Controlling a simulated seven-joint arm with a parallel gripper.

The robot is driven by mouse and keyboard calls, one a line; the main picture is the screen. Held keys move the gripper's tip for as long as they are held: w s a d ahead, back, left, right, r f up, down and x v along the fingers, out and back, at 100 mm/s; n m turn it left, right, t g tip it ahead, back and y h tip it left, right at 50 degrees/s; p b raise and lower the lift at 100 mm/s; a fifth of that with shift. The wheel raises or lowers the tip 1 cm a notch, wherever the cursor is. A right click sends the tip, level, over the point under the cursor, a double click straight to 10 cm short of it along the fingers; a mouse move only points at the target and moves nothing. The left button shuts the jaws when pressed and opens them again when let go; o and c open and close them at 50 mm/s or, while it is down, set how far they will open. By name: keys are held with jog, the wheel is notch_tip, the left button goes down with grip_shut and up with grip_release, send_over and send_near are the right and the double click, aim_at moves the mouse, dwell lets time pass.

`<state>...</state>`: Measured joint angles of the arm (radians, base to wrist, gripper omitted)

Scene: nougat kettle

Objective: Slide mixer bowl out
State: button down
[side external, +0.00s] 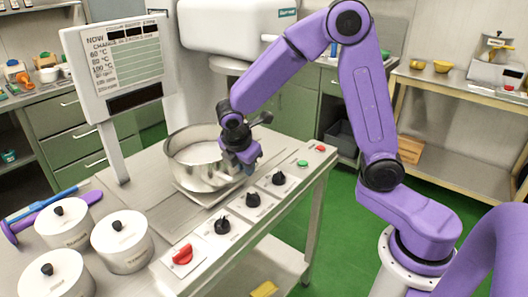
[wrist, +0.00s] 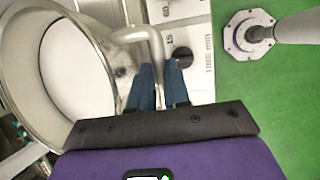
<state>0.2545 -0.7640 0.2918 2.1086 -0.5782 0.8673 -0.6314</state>
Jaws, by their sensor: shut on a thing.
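The steel mixer bowl (side external: 193,165) stands upright on a flat plate on the metal worktop, below the white mixer head. Pale content shows inside it. In the wrist view the bowl (wrist: 108,42) fills the left side, and its bent metal handle (wrist: 152,38) runs down between my fingers. My gripper (side external: 243,158) is at the bowl's right side in the side view. In the wrist view my gripper (wrist: 162,85) has its blue fingertips close together, shut on the handle. The exact contact is partly hidden by the fingers.
Several white lidded pots (side external: 122,242) stand at the worktop's front left. A panel with black knobs (side external: 253,199) and a red switch (side external: 182,255) runs along the near edge. A display board (side external: 120,70) stands behind on the left. Green floor (side external: 335,225) is clear to the right.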

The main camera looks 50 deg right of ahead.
aim_at(234, 177)
jog(key=shift+a, duration=2.4)
jog(key=c, duration=1.1)
grip_release()
jog(key=shift+d, duration=0.1)
jog(key=shift+r, duration=0.1)
jog(key=v, duration=1.7)
jog(key=shift+r, duration=0.15)
jog(key=shift+s, duration=0.15)
jog(key=s+d+f+m+y, duration=0.1)
jog(key=s+d+f, duration=0.2)
jog(key=s, duration=0.5)
jog(key=s+d+f+m+g+y, duration=0.1)
jog(key=s+d+f+m+y, duration=0.1)
jog(key=s+f, duration=0.3)
jog(key=s+d+f+m+y, duration=0.2)
jog(key=s+d+f, duration=0.2)
jog(key=s, duration=0.7)
jog(key=shift+d+g, duration=0.4)
jog(key=shift+d, duration=0.15)
